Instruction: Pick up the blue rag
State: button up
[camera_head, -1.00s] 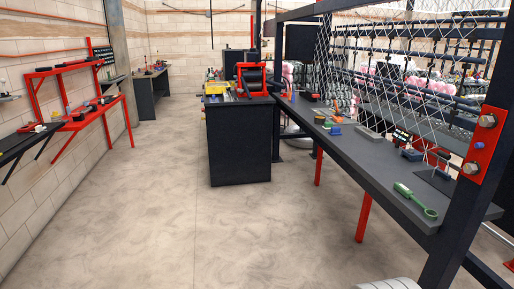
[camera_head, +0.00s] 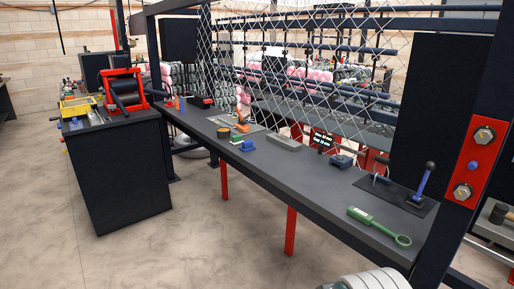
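No clearly recognisable blue rag shows. A small bright blue item (camera_head: 247,145) lies on the long dark workbench (camera_head: 310,205), near its middle; it is too small to tell whether it is cloth. Small blue items (camera_head: 73,123) also lie on the dark cabinet (camera_head: 125,185) at the left.
A green-handled tool (camera_head: 378,226) lies at the bench's near end, beside a lever (camera_head: 425,180) on a plate. A chain-link mesh (camera_head: 300,70) stands behind the bench. A dark post with a red plate (camera_head: 472,160) stands at right. The floor (camera_head: 150,255) in front is clear.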

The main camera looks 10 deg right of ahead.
aim_at(247, 146)
jog(key=i+j, duration=0.15)
jog(key=i, duration=0.4)
jog(key=i+j+z, duration=0.1)
jog(key=i, duration=0.4)
jog(key=i+j, duration=0.25)
jog(key=i, duration=0.3)
jog(key=i+j+z, duration=0.1)
jog(key=i, duration=0.45)
jog(key=i+j, duration=0.3)
jog(key=i, duration=0.2)
jog(key=i+j+z, duration=0.1)
jog(key=i, duration=0.45)
jog(key=j, duration=0.1)
